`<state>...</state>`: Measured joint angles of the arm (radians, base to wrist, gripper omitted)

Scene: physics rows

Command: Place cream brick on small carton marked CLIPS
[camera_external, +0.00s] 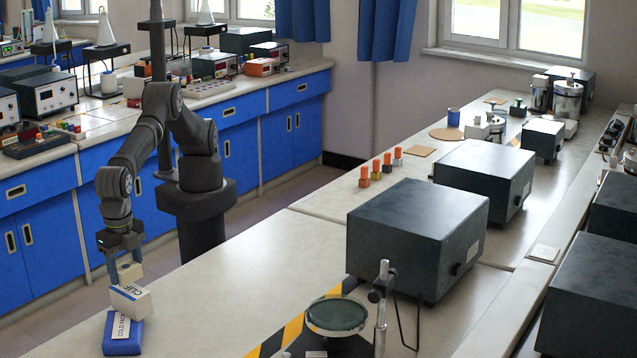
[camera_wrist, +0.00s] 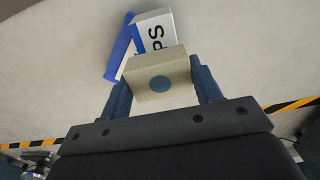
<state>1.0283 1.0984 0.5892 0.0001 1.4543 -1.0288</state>
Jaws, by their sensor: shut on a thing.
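In the external view the brick (camera_external: 129,270) hangs under my gripper (camera_external: 124,262), right above the small white carton marked CLIPS (camera_external: 132,301). The carton (camera_wrist: 158,32) also shows in the wrist view, partly hidden behind the brick. It lies tilted on a blue pack with a white label (camera_external: 122,336). I cannot tell whether the brick touches the carton.
The pale bench (camera_external: 215,300) is clear to the right of the pack. Black and yellow tape (camera_external: 275,343), a round glass dish (camera_external: 337,315) on a stand and a dark box (camera_external: 415,240) stand further right. Several small orange-based blocks (camera_external: 376,170) are further back.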

